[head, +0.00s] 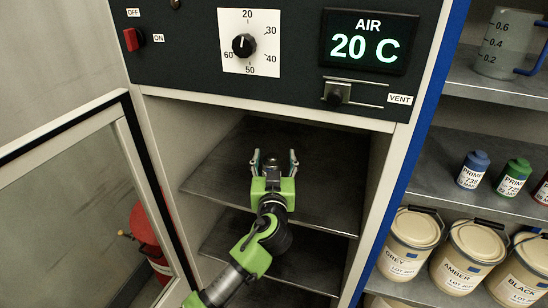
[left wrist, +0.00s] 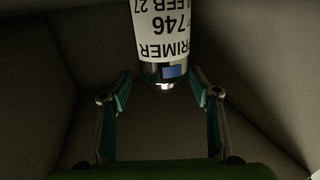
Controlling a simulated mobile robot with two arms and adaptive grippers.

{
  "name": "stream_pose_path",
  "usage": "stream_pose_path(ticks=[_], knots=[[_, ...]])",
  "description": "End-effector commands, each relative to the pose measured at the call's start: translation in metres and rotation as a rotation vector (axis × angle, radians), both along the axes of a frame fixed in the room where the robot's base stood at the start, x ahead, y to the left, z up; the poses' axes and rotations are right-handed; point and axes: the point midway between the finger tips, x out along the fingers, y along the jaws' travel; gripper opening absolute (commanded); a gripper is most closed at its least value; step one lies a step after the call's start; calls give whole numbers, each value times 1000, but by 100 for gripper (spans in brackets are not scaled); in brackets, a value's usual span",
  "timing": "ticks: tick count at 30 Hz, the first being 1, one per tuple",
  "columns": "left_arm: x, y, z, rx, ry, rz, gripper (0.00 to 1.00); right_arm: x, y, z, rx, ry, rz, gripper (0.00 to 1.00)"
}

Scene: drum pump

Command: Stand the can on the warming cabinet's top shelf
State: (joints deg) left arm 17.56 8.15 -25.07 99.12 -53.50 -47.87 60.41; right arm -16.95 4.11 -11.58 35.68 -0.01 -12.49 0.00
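The warming cabinet is open, and its dark top shelf (head: 222,178) spans the opening. My left gripper (head: 274,160) is inside, over the top shelf, its two fingers spread apart. In the left wrist view a can with a white label reading PRIMER 746 (left wrist: 163,30) shows upside down at the top, a small blue patch and a silver end towards me. My left fingertips (left wrist: 160,80) are on either side of the can's silver end, with gaps between. The can's far end is cut off, so its contact with the shelf cannot be seen. My right gripper is not in view.
A lower shelf (head: 225,240) lies under the top one. The glass door (head: 75,190) stands open at the left, with a red extinguisher (head: 150,240) behind it. At the right, a rack holds small primer cans (head: 473,170), paint pails (head: 408,245) and a jug (head: 502,45).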

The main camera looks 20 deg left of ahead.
Motion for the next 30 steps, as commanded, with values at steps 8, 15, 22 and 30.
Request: stream_pose_path(ticks=[8, 15, 22, 30], knots=[[-3, -1, 0, 0, -2, 0, 56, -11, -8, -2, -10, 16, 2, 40], [-38, -11, -3, -5, -2, -2, 56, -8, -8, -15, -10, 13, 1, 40], [-85, -24, -3, -5, -2, -1, 56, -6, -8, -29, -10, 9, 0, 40], [-113, -32, 1, -1, -3, 0, 56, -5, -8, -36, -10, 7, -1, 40]])
